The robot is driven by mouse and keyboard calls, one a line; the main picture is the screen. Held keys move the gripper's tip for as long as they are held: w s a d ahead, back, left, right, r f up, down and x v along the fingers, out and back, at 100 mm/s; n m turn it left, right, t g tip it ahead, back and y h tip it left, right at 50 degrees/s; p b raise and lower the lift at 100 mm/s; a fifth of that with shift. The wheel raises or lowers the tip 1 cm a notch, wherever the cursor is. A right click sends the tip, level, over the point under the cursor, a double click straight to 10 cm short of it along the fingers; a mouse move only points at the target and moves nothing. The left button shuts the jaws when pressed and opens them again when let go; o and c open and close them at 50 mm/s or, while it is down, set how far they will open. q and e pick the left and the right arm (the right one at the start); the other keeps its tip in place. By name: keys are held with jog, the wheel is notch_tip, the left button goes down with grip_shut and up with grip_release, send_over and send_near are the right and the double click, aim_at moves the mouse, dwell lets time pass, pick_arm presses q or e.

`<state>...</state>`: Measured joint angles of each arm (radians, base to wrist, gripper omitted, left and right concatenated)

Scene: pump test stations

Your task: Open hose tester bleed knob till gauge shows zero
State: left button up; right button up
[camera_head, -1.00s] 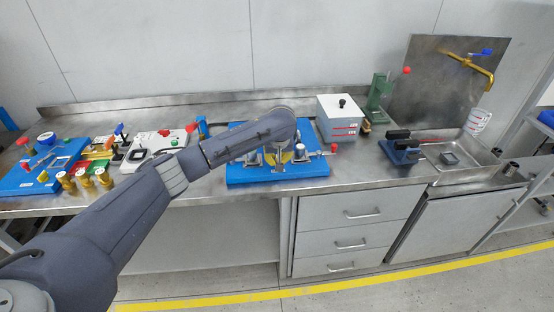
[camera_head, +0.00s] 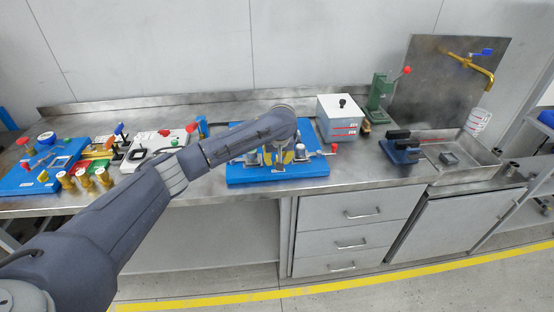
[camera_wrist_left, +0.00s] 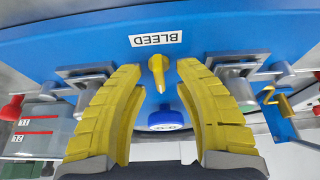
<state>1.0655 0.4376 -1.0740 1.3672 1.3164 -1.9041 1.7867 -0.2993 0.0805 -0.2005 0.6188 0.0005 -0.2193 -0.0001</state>
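A blue hose tester board (camera_head: 235,173) lies on the steel bench, also filling the left wrist view (camera_wrist_left: 60,40). Its BLEED label (camera_wrist_left: 155,40) appears upside down there. A small brass bleed knob (camera_wrist_left: 158,65) sits beside the label. My left gripper (camera_wrist_left: 159,75) is open, its yellow fingers on either side of the knob with small gaps visible. In the head view my left gripper (camera_head: 278,157) is low over the board, partly hidden by my wrist. A blue round part (camera_wrist_left: 165,120) lies between the fingers nearer the palm. No gauge reading can be seen. My right gripper is not in view.
Grey clamps (camera_wrist_left: 85,82) flank the fingers. A white lidded box (camera_head: 340,122) and a green press (camera_head: 379,95) stand behind right. A white tester (camera_head: 150,150) and another blue board (camera_head: 40,175) are at left. A steel sink tray (camera_head: 485,160) is at right.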

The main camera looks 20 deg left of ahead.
pick_arm(q)
jog(key=v, duration=1.1)
jog(key=shift+s+r, duration=0.1)
jog(key=shift+s, duration=0.05)
